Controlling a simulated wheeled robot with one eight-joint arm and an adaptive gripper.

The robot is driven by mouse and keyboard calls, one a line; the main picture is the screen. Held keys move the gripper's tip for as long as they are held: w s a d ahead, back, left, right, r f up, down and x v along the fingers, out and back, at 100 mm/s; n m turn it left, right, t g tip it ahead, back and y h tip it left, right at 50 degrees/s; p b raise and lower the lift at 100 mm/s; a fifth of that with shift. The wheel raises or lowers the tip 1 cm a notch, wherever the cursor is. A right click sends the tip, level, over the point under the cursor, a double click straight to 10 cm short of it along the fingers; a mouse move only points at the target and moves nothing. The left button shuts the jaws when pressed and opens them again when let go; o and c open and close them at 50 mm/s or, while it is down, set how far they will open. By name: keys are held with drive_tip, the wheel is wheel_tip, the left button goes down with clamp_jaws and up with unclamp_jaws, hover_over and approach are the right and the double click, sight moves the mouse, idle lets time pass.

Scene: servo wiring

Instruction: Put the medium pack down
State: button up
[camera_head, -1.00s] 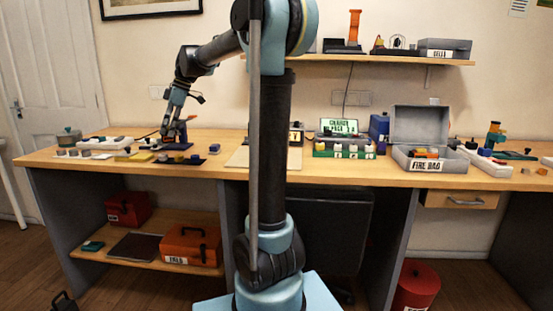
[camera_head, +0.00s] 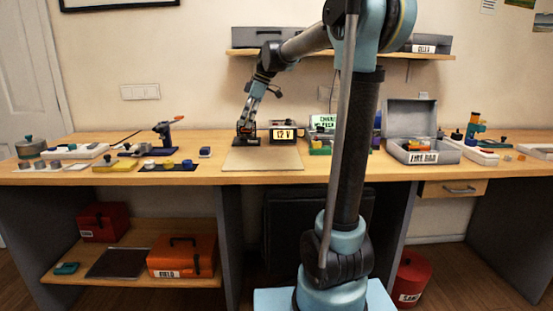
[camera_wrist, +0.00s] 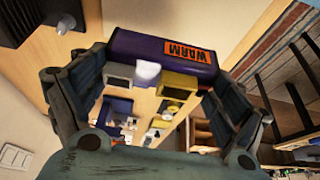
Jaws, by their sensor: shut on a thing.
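A dark purple pack (camera_wrist: 135,48) with an orange label reading WARM is between my gripper's fingers in the wrist view. My gripper (camera_wrist: 160,68) is shut on it, with one dark finger at each side. In the head view my gripper (camera_head: 246,128) points down at the back of the workbench, left of the box marked 12 V (camera_head: 283,134). The pack is small and dark there, and I cannot tell whether it touches the surface. A light brown board (camera_head: 262,160) lies just in front of my gripper.
A small blue block (camera_head: 205,152) and a dark mat (camera_head: 182,167) with small parts lie to the left. A green board (camera_head: 320,151) stands right of the 12 V box. An open grey case (camera_head: 410,118) is farther right. Much of the light brown board is bare.

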drive_tip(key=shift+w+d, duration=0.2)
drive_tip(key=shift+d, duration=0.45)
approach(246, 155)
drive_tip(key=shift+s+x, duration=0.15)
drive_tip(key=shift+x, duration=1.1)
drive_tip(key=shift+s+x, duration=0.1)
drive_tip(key=shift+x, duration=1.15)
drive_tip(key=o, duration=1.2)
drive_tip(key=v, duration=1.2)
drive_tip(key=shift+s, duration=0.1)
